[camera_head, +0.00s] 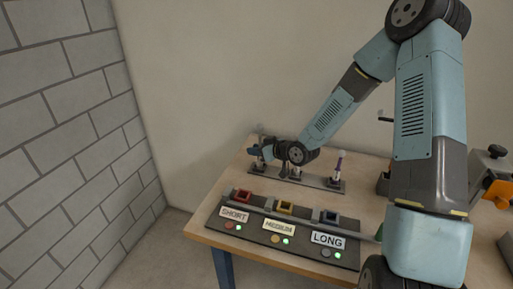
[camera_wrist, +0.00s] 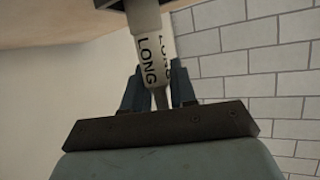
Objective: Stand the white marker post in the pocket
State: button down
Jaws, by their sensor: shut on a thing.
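A white post (camera_wrist: 147,62) with LONG printed on it stands between the dark blue fingers of my gripper (camera_wrist: 160,88) in the wrist view. My gripper is shut on it, and its upper end runs to the top edge of that view. In the head view my gripper (camera_head: 258,151) is small, over the left end of a dark rack (camera_head: 318,183) at the back of the table. The held post is hard to make out there.
The sloping dark panel (camera_head: 260,237) carries SHORT, MEDIUM and LONG labels and small lamps, some lit green. A light post with a purple band (camera_head: 339,166) stands at the rack's right. An orange and black device (camera_head: 495,180) is at the right. A grey block wall (camera_head: 70,130) rises left.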

jog(key=shift+f, duration=0.15)
jog(key=c, duration=0.8)
grip_release()
